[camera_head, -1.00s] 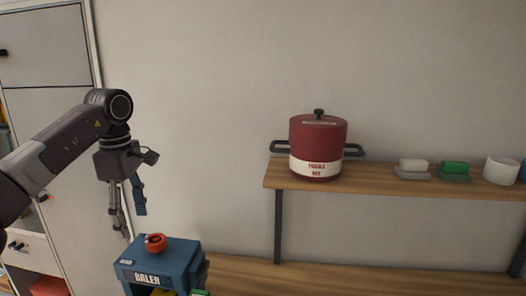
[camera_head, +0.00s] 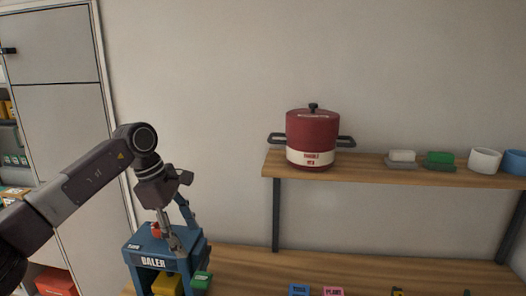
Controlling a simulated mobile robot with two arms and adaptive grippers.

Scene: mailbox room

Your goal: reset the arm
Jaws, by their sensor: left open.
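My left arm comes in from the left, and its gripper (camera_head: 180,230) points down with its fingers apart and nothing seen between them. In the picture it overlaps the top of the blue box marked BALER (camera_head: 153,262); I cannot tell whether it touches it. The box's red top part (camera_head: 156,230) is partly hidden by the gripper. My right gripper is not in view.
A wooden shelf (camera_head: 370,168) holds a red pot (camera_head: 312,135), a white block (camera_head: 402,156), a green block (camera_head: 439,158), a white cup (camera_head: 484,160) and a blue cup (camera_head: 514,162). Below is a wooden table (camera_head: 250,262). A tall cabinet (camera_head: 60,120) stands left.

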